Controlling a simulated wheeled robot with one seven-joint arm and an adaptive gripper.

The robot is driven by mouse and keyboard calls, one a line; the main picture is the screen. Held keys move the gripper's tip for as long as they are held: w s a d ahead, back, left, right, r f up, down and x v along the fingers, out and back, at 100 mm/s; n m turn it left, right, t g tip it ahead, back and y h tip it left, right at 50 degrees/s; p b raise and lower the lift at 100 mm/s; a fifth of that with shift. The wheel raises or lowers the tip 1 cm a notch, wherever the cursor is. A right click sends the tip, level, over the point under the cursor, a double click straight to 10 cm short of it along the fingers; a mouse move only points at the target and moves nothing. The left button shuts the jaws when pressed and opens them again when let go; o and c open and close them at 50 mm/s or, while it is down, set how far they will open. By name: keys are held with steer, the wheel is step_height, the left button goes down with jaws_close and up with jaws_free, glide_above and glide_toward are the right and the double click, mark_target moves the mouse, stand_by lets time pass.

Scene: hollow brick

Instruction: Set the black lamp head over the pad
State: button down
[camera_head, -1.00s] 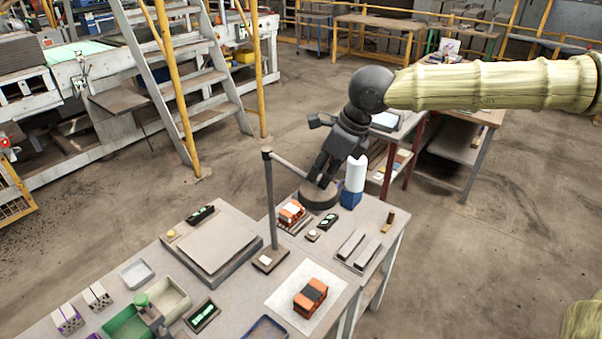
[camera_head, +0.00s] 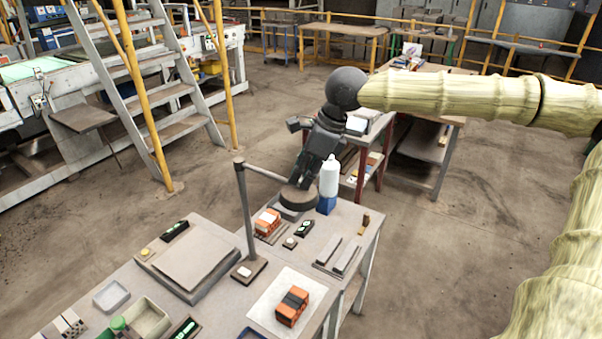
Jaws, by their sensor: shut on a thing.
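The lamp stands on the bench as a thin dark post (camera_head: 246,215) on a small square base, with a bar running right from its top. At the bar's end is the black lamp head (camera_head: 297,200), a round dark disc above the bench's back part, left of a white bottle. My gripper (camera_head: 300,182) points down and is shut at the head; its fingertips are partly hidden. A white square pad (camera_head: 262,313) lies nearer the front, with an orange and black block (camera_head: 292,306) on it. The head is behind this pad, not above it.
A second orange block (camera_head: 267,222) sits just in front of the head. The white bottle (camera_head: 329,178) with blue base stands close right of it. Flat grey bars (camera_head: 335,256) lie right. A grey raised plate (camera_head: 190,255) and trays (camera_head: 111,295) are left.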

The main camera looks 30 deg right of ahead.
steer(key=shift+w+d+r, duration=0.1)
steer(key=shift+w+r, duration=0.15)
steer(key=shift+r, duration=0.1)
steer(key=c, duration=1.4)
jaws_free()
steer(key=shift+o, duration=0.7)
steer(key=shift+d+f, duration=0.1)
steer(key=shift+f, duration=0.15)
steer(key=shift+s, duration=0.1)
steer(key=v, duration=1.2)
